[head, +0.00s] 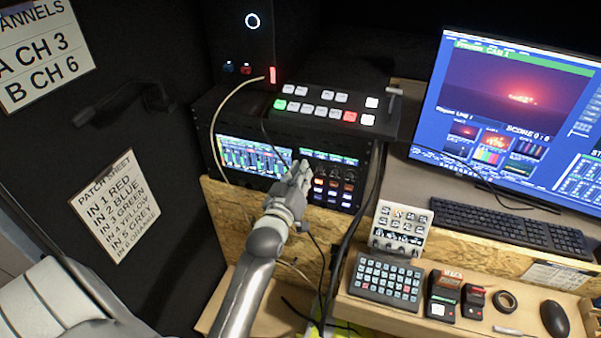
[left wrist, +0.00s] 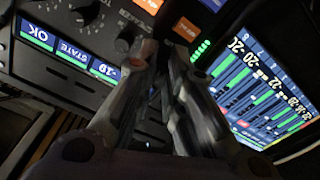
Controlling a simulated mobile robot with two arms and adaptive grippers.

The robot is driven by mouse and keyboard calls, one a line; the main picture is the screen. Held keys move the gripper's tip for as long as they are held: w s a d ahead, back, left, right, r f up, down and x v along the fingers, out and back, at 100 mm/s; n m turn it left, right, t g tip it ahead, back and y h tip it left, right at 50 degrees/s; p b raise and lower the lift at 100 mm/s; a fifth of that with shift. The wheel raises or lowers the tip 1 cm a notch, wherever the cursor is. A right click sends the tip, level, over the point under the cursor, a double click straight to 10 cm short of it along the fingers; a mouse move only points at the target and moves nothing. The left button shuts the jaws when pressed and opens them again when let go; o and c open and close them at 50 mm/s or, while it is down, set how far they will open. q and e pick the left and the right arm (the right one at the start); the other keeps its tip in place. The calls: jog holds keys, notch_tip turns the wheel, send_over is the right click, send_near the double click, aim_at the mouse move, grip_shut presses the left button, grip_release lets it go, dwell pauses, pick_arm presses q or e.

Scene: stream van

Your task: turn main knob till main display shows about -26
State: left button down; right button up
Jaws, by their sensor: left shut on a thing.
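My left gripper (head: 301,172) reaches the rack unit's front panel (head: 309,200), between the lit meter screen (head: 240,157) and the lit buttons. In the left wrist view the fingers (left wrist: 165,50) are closed together at the panel, gripping a knob that they almost wholly hide. I take it for the main knob. A small blue display (left wrist: 103,70) beside the fingers seems to read -19. I cannot tell for sure that it is the main display. The meter screen (left wrist: 262,88) shows green bars and values near -20. My right gripper is not in view.
A switcher panel (head: 322,108) with lit buttons sits on top of the rack. Cables hang in front of the rack near my arm. A white button box (head: 401,228), a keypad (head: 384,282), a keyboard (head: 512,229) and a monitor (head: 510,120) stand on the right.

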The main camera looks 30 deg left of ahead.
pick_arm(q)
jog(key=c, duration=1.7)
grip_release()
jog(key=v, duration=1.2)
jog(key=shift+d, duration=0.1)
